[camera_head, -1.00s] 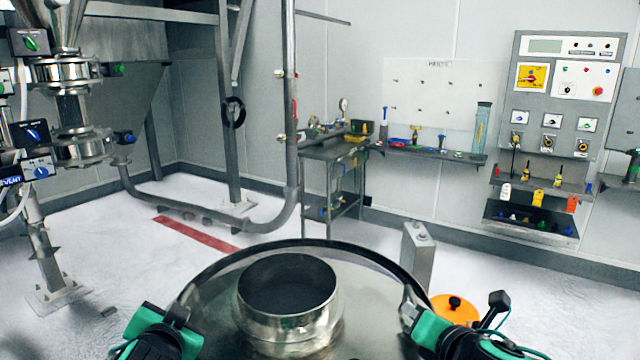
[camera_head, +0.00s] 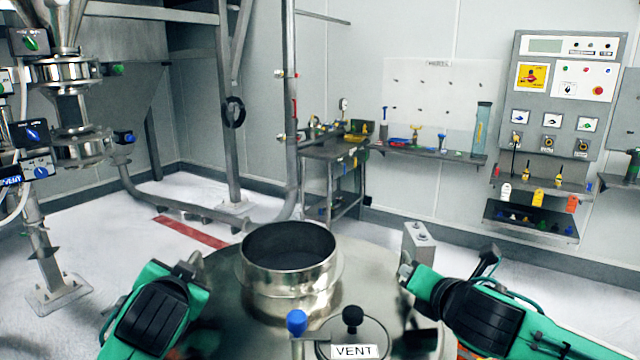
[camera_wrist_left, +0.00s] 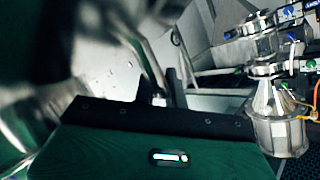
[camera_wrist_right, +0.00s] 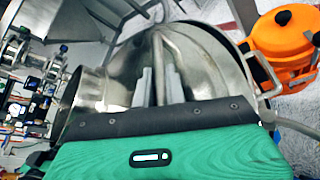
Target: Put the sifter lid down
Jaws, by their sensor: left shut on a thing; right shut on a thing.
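The sifter lid (camera_head: 225,300) is a round shiny metal cover with a wide open neck (camera_head: 290,285), in the lower middle of the head view. My left gripper (camera_head: 190,268) is shut at its left edge and my right gripper (camera_head: 405,270) is shut at its right edge. A port labelled VENT (camera_head: 352,350) with a black knob, and a blue knob (camera_head: 297,322), show at the near side. In the right wrist view the curved lid metal (camera_wrist_right: 205,55) lies just beyond the fingers. The left wrist view is dark and blurred around the fingers. What is under the lid is hidden.
Process piping and valves (camera_head: 75,110) stand at the left. A workbench (camera_head: 335,155) and a control panel (camera_head: 560,100) are along the back. A grey box-like post (camera_head: 420,245) stands just beyond the right gripper. An orange container (camera_wrist_right: 285,40) shows in the right wrist view.

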